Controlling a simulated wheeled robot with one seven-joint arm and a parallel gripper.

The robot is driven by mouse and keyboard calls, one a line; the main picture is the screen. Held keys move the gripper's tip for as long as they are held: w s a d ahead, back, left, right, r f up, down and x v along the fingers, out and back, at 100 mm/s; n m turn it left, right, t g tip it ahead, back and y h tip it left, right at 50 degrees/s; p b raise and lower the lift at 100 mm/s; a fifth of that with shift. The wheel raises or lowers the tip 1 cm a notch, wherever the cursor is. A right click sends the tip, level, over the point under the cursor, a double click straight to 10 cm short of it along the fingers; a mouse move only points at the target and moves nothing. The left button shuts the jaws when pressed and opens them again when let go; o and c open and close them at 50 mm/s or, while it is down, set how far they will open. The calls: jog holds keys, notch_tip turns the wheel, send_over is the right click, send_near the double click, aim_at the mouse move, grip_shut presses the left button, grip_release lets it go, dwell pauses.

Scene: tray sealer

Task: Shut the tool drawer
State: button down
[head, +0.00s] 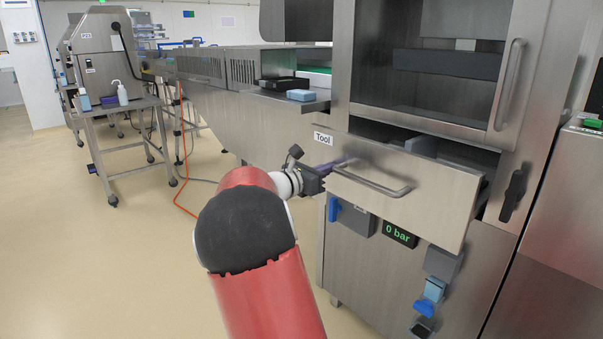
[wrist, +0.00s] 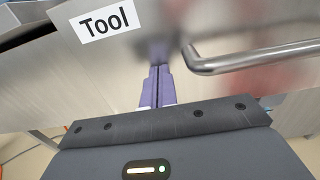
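The tool drawer (head: 440,193) is a steel front with a "Tool" label and a bar handle (head: 372,183). It stands pulled out from the machine, with a dark gap above it. In the wrist view the drawer front (wrist: 130,65) fills the top, with the handle (wrist: 250,58) at right.
Above the drawer is a glazed cabinet door with a vertical handle (head: 508,85). Below are a "0 bar" display (head: 400,234) and blue parts (head: 434,290). A conveyor (head: 240,85) with a blue block (head: 300,95) lies behind left.

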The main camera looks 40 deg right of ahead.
jog(key=d, duration=0.4)
jog(key=d+p, duration=0.1)
jog(key=d, duration=0.3)
jog(key=w+d+p, duration=0.1)
jog(key=d, duration=0.4)
jog(key=shift+d, duration=0.3)
jog(key=shift+r, duration=0.35)
